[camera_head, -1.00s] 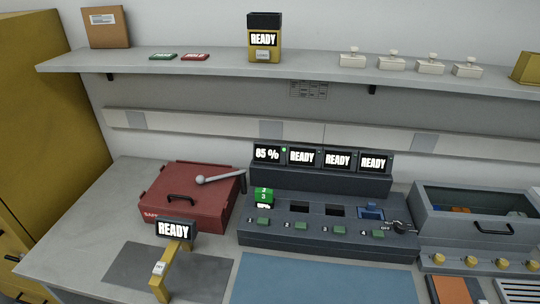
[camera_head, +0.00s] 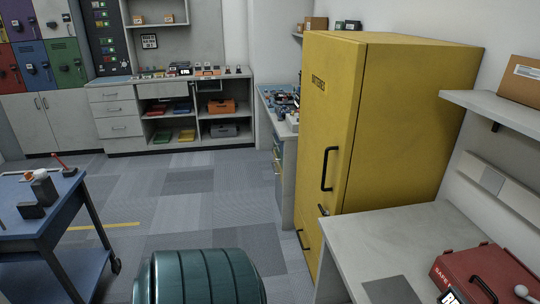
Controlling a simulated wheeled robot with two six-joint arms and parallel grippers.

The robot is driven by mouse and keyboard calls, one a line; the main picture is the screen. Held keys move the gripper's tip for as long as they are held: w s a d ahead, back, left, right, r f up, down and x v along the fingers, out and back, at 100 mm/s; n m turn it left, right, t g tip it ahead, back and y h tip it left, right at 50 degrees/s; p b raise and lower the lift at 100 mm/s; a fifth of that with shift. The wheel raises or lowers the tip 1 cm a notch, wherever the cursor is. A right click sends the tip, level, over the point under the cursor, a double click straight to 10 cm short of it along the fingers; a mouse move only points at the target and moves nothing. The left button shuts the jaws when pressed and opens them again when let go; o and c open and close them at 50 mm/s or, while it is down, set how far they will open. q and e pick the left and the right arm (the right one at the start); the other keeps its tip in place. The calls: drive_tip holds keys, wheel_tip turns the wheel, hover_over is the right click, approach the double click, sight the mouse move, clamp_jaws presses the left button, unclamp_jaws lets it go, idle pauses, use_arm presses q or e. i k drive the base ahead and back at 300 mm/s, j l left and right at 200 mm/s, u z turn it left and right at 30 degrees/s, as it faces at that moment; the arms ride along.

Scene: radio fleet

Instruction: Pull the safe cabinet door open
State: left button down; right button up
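The tall yellow cabinet (camera_head: 400,115) stands right of the middle, beside the worktop. Its door (camera_head: 325,120) is on the narrow face toward the left and looks shut. A dark label (camera_head: 319,83) is near the door's top, too small to read surely. A black vertical bar handle (camera_head: 328,169) is on the door, with a small latch-like part (camera_head: 323,210) below it. Another black handle (camera_head: 301,239) sits lower on the front. Neither of my grippers is in view.
A teal ribbed drum-like object (camera_head: 200,277) stands on the floor in front. A blue cart (camera_head: 38,205) is at left. A grey worktop (camera_head: 380,240) with a red case (camera_head: 487,272) is at right. The carpet (camera_head: 190,205) left of the cabinet is mostly clear.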

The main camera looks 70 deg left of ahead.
sight(332, 66)
drive_tip(key=u, duration=1.85)
drive_tip(key=i+j+z, duration=0.2)
drive_tip(key=i+j, duration=0.25)
drive_tip(key=i, duration=0.2)
drive_tip(key=i+j+z, duration=0.2)
drive_tip(key=i+j, duration=0.3)
drive_tip(key=i, duration=0.1)
